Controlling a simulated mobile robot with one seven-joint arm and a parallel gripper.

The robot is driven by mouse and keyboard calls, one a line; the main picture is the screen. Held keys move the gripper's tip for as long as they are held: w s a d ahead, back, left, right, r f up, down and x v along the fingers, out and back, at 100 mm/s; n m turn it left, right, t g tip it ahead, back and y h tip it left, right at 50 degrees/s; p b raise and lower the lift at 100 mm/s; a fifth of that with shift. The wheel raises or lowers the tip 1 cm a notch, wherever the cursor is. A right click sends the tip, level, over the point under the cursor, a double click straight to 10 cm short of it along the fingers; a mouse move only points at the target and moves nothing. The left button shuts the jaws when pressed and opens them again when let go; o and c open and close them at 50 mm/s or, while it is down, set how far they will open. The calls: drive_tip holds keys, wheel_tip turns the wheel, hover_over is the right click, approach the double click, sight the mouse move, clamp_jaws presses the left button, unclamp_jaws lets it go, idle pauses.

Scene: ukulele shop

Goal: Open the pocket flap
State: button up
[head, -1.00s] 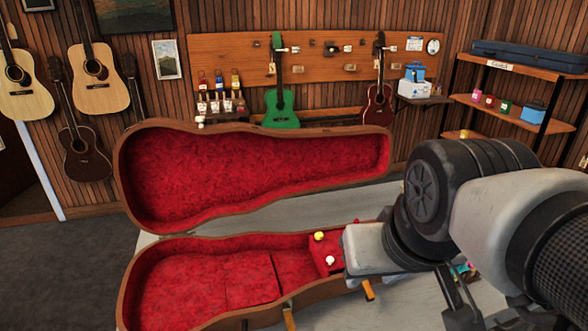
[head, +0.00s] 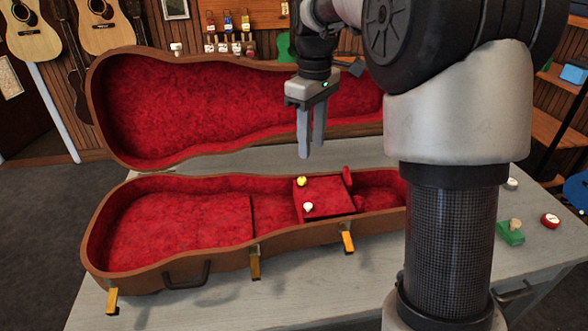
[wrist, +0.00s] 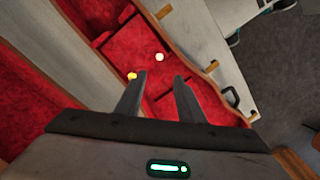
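An open guitar case with red plush lining (head: 190,215) lies on a grey table. Inside it, right of the middle, is a red pocket flap (head: 330,203) lying roughly flat over a compartment. A yellow knob (head: 301,181) and a white knob (head: 308,207) sit at its left side. My gripper (head: 311,156) points down above the flap's far side, fingers apart, empty, and touching nothing that I can see. In the wrist view, the gripper (wrist: 160,78) is open; the yellow knob (wrist: 132,76) is by the left fingertip and the white knob (wrist: 159,57) lies beyond the gap.
The raised case lid (head: 230,110) stands behind the gripper. Orange latches (head: 254,263) and a dark handle (head: 187,275) line the case's front. A green item (head: 510,232) and a red-and-white item (head: 550,220) lie on the table (head: 330,290) at right.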

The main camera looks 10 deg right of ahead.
sight(308, 204)
drive_tip(key=f+b, duration=0.1)
drive_tip(key=f, duration=0.8)
drive_tip(key=f+b, duration=0.1)
drive_tip(key=f, duration=0.8)
drive_tip(key=shift+w, duration=0.2)
drive_tip(key=shift+r, duration=0.1)
clamp_jaws()
